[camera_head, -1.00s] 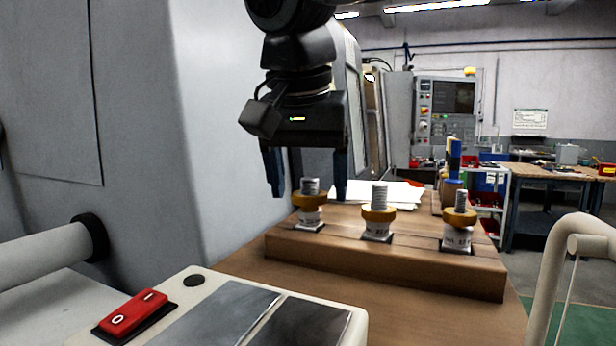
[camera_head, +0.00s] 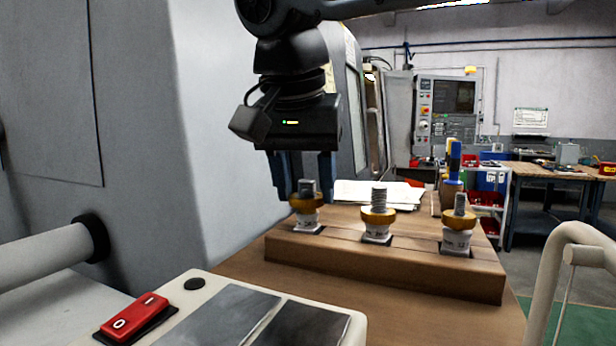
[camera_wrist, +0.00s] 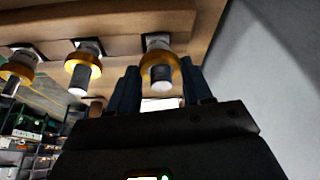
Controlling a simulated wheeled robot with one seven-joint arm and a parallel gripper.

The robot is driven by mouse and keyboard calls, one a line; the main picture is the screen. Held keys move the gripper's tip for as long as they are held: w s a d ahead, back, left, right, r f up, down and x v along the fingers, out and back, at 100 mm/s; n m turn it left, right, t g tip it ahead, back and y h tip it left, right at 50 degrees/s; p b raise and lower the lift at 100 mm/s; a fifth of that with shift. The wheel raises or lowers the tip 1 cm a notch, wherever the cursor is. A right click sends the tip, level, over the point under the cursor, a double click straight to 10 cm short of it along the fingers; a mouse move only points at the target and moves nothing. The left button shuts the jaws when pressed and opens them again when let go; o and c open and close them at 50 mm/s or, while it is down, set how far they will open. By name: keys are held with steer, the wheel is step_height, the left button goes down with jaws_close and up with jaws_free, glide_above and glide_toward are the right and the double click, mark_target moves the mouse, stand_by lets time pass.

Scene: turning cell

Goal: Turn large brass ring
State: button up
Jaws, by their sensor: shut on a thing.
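Three brass rings sit on upright threaded posts with white marked collars, in a row on a wooden block (camera_head: 385,268). My gripper (camera_head: 306,190) points down over the left post and is shut on the left brass ring (camera_head: 306,206). In the wrist view this ring (camera_wrist: 160,60) lies between the two dark blue fingers, with the stud end showing. The middle brass ring (camera_head: 377,216) and the right brass ring (camera_head: 459,222) stand free. I cannot tell from their looks which ring is the large one.
White papers (camera_head: 365,192) lie behind the block. A grey machine wall (camera_head: 225,110) rises close to the left of my gripper. A panel with a red switch (camera_head: 134,318) is in front. A blue and yellow tool (camera_head: 453,160) stands behind the right post.

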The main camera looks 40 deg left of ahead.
steer(key=shift+s+a, duration=0.25)
steer(key=shift+m+p, duration=0.3)
steer(key=shift+w+d+m+h, duration=0.1)
steer(key=shift+w+m+h, duration=0.15)
steer(key=shift+m, duration=0.25)
steer(key=shift+m+h+p, duration=0.45)
steer(key=shift+m+p, duration=0.05)
steer(key=shift+m, duration=0.4)
steer(key=shift+w+m, duration=0.1)
steer(key=shift+m, duration=0.5)
steer(key=o, duration=1.1)
steer(key=shift+c, duration=0.2)
